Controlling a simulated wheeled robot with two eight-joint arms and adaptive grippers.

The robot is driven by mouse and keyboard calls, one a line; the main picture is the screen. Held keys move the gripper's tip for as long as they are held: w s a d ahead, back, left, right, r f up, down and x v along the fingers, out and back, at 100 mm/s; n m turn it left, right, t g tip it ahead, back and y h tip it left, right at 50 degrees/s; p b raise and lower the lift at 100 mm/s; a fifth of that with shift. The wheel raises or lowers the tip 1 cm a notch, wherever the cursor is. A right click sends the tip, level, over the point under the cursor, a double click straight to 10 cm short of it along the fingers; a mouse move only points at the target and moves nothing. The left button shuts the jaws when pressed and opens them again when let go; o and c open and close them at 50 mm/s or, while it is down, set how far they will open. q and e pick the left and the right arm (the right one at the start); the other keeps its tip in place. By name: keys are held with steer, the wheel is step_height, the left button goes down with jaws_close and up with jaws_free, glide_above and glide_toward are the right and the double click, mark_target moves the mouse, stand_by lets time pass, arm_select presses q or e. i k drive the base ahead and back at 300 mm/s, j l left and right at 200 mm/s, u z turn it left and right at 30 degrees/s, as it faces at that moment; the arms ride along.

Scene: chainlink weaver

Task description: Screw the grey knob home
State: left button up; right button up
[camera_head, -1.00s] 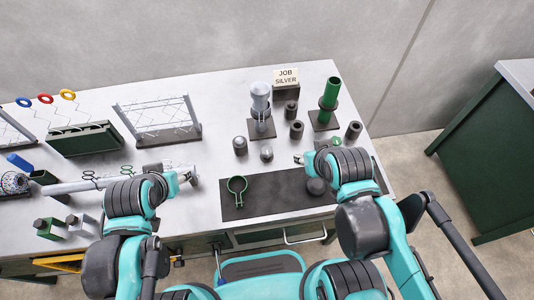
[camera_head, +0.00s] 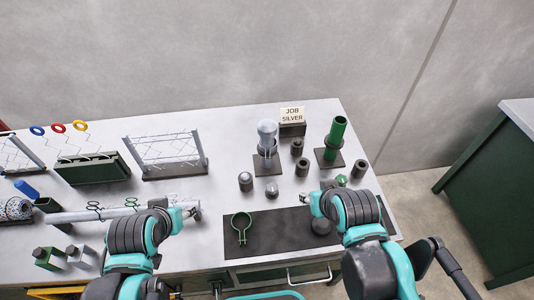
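I cannot tell for certain which piece is the grey knob. A small grey domed piece (camera_head: 272,191) stands on the table behind the dark mat, with a dark cylinder with a lighter top (camera_head: 246,181) to its left. A dark round piece (camera_head: 321,227) is on the mat, partly hidden by my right arm. A silver post (camera_head: 267,140) stands upright in a dark-based holder behind them. My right gripper (camera_head: 306,198) is near the mat's back edge, right of the domed piece. My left gripper (camera_head: 192,211) is left of the mat, by the long pale tube. Both grippers' fingers are too small to read.
A green ring clamp (camera_head: 241,226) lies on the dark mat (camera_head: 275,238). A green post (camera_head: 336,133) and several dark cylinders stand at the back right, near a sign reading JOB SILVER (camera_head: 292,116). Wire mesh frames (camera_head: 168,152) and a green rack (camera_head: 92,170) fill the left.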

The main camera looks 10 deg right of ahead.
mark_target(272, 189)
steer(key=l+z, duration=0.15)
steer(key=z, duration=0.2)
steer(key=k+l+z, duration=0.1)
steer(key=z, duration=0.25)
steer(key=l+z, duration=0.35)
steer(key=k+j, duration=0.05)
steer(key=j, duration=0.05)
